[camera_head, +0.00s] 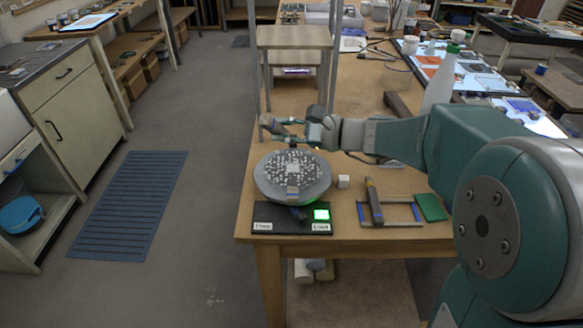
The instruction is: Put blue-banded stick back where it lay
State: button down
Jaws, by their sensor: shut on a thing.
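My gripper (283,129) is shut on a slim thing above the far edge of a round grey speckled disc (291,176). I take the held thing to be the blue-banded stick; it is mostly hidden by the fingers and its band cannot be made out. The disc sits behind a black base plate (270,214) with two white labels and a lit green square (321,214). A tan and blue piece (293,194) shows at the disc's front edge. To the right, a brown-handled tool (374,200) lies across a blue-sided frame (404,214).
A small white cube (343,182) stands between disc and frame. A green block (430,207) lies right of the frame. A white bottle with a green cap (440,82) stands behind my arm. A wooden stand (294,38) rises behind the disc. The table's front edge is close.

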jog(key=shift+r, duration=4.1)
jog(key=n+g+h, duration=0.2)
jog(key=h, duration=0.1)
jog(key=shift+n+g+h, duration=0.3)
jog(key=n+g+h, duration=0.1)
jog(key=n+h, duration=0.1)
jog(key=h, duration=0.1)
jog(key=shift+g, duration=0.4)
jog(key=n+h, duration=0.1)
jog(key=h, duration=0.2)
jog(key=shift+g, duration=0.4)
jog(key=n+h, duration=0.1)
jog(key=h, duration=0.2)
jog(key=shift+a+n, duration=0.1)
jog(key=shift+n, duration=0.2)
jog(key=h, duration=0.2)
jog(key=shift+n+g+h, duration=0.3)
jog(key=shift+n, duration=0.1)
